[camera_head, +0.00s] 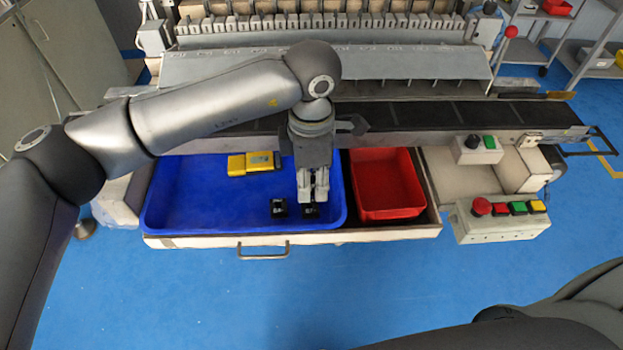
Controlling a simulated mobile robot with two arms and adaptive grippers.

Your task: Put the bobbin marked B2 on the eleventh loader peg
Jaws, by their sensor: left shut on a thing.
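My left gripper (312,188) points down into the blue tray (190,212) near its front right part. Its fingers are closed on a black bobbin (311,212) with a small pale mark, at the tray floor; I cannot tell whether it is lifted. A second black bobbin (279,207) stands just left of it, also with a pale mark. Both marks are too small to read, so I cannot tell which one is B2. Individual loader pegs cannot be made out on the machine at the back. My right gripper is not in view; part of my right arm shows at bottom right.
A dark belt (420,115) runs behind. Button boxes (505,218) are at the right.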

